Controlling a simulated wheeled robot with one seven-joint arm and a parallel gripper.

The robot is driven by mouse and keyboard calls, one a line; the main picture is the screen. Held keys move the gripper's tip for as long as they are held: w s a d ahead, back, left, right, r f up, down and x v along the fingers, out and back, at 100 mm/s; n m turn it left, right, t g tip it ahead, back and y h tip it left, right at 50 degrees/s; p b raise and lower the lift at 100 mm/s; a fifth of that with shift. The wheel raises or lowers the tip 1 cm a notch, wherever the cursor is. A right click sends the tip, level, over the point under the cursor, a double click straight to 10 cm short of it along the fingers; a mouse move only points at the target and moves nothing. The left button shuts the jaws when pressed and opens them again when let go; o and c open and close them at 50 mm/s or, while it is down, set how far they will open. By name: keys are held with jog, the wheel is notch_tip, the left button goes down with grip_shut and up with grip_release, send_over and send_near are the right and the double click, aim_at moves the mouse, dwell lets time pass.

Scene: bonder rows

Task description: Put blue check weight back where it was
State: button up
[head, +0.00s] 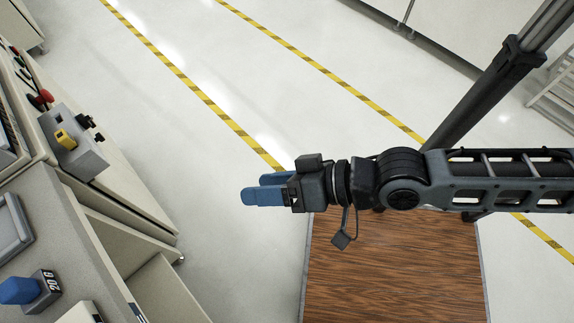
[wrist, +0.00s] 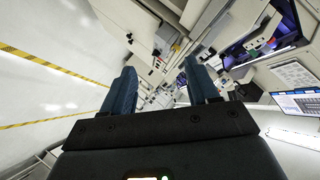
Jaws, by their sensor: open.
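A blue check weight (head: 18,291) is at the lower left of the head view, on a counter. It sits at a dark grey block (head: 45,290) marked "20 G"; I cannot tell whether the block is part of it. My gripper (head: 262,189) is in the middle of the head view, over the aisle floor, well away from the weight. Its two blue fingers are apart with nothing between them, as the wrist view (wrist: 161,80) also shows. I cannot make out the weight in the wrist view.
A grey box with a yellow switch (head: 64,138) and a red knob (head: 44,97) are on the machine at the left. The counter (head: 70,250) has an open shelf below. Yellow-black floor lines (head: 190,85) cross the clear white floor. A brown wood-look surface (head: 395,265) lies below my arm.

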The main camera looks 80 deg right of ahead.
jog(key=s+r+n+t, duration=0.1)
jog(key=s+r+n, duration=0.5)
jog(key=r+n, duration=0.2)
jog(key=shift+s+a+n+h, duration=0.15)
jog(key=shift+n+h, duration=0.25)
dwell(0.5)
